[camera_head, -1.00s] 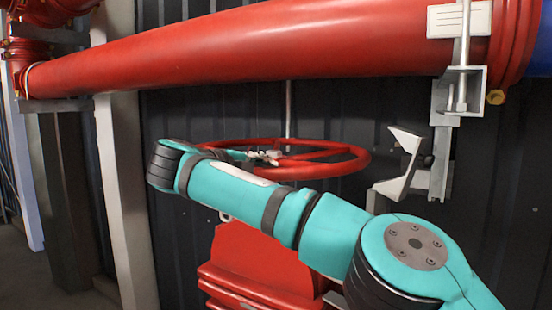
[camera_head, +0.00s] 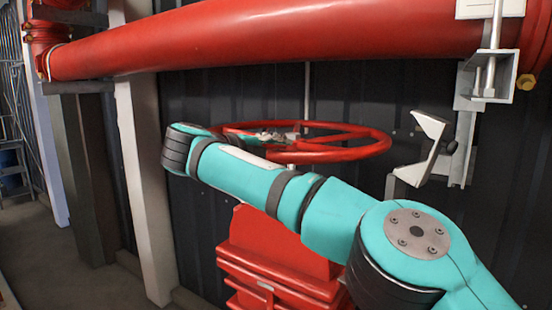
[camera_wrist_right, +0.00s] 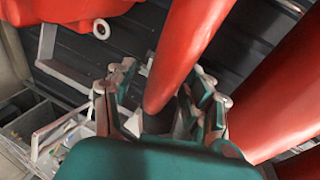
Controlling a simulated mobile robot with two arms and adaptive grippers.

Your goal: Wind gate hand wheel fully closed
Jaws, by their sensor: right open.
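The red hand wheel (camera_head: 352,152) lies roughly level above the red gate body (camera_head: 283,243), in front of the dark wall. My right arm crosses in front of it and hides part of its near left rim. My right gripper (camera_head: 272,136) is small and partly hidden at the wheel, left of its middle. In the right wrist view my right gripper (camera_wrist_right: 163,95) is open, with its fingers on either side of a red bar of the wheel (camera_wrist_right: 188,45). I cannot tell whether the fingers touch it. My left gripper is not in view.
A thick red pipe (camera_head: 270,42) runs across above the wheel. A grey metal bracket (camera_head: 467,125) stands to the right of the wheel, close to my arm. A pale post (camera_head: 145,190) stands to the left. Floor (camera_head: 60,260) shows at the lower left.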

